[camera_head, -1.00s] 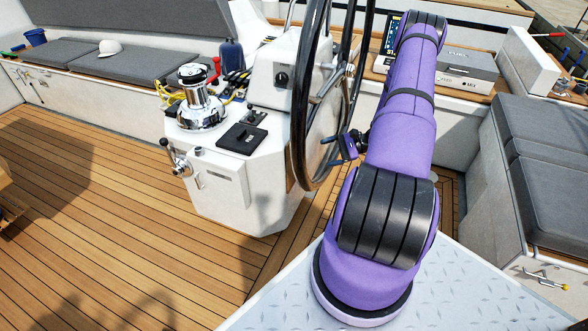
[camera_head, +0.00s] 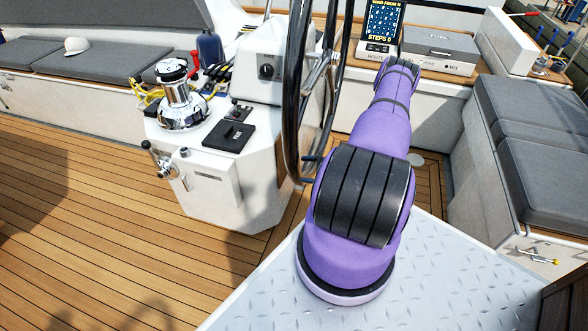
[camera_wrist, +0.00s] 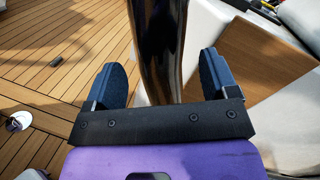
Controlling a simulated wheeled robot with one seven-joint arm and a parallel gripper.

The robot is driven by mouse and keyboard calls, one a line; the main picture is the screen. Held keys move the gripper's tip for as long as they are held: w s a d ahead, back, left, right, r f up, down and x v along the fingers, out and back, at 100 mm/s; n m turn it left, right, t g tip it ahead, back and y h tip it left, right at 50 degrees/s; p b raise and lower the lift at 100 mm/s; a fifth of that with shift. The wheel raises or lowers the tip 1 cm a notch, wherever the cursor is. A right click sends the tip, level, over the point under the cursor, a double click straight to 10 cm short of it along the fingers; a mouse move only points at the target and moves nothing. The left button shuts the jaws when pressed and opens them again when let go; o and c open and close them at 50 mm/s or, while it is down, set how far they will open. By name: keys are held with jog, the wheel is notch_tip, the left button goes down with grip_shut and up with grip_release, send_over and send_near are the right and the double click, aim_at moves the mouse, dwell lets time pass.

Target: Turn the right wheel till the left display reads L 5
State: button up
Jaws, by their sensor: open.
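The steering wheel (camera_head: 293,95) has a dark glossy rim and stands steeply angled beside the white helm pedestal in the head view. In the wrist view its rim (camera_wrist: 157,45) passes between the two blue fingers of my gripper (camera_wrist: 160,75). The fingers are open with space on both sides of the rim. In the head view only the finger ends of my gripper (camera_head: 309,169) show near the lower rim; my arm hides the rest. A display (camera_head: 383,22) at the top reads "WIND FROM N" and "STEPS 0". No "L" reading is legible.
The white pedestal (camera_head: 232,185) carries a chrome winch (camera_head: 181,98), a black panel (camera_head: 230,136) and a crank handle (camera_head: 160,160). A grey box (camera_head: 440,47) sits beside the display. Grey cushioned benches (camera_head: 520,110) line the right side. Teak deck (camera_head: 80,185) lies open at left.

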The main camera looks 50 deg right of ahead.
aim_at(302, 176)
jog(key=shift+x, duration=2.35)
jog(key=c, duration=1.2)
jog(key=shift+n, duration=0.8)
jog(key=d+f, duration=0.1)
jog(key=f, duration=0.1)
jog(key=d+f, duration=0.1)
jog(key=f, duration=0.2)
jog(key=w+d+f, duration=0.1)
jog(key=f, duration=0.1)
jog(key=shift+f, duration=0.3)
jog(key=shift+a, duration=0.1)
jog(key=o, duration=1.2)
jog(key=shift+w, duration=0.1)
jog(key=shift+r, duration=0.1)
jog(key=v, duration=1.1)
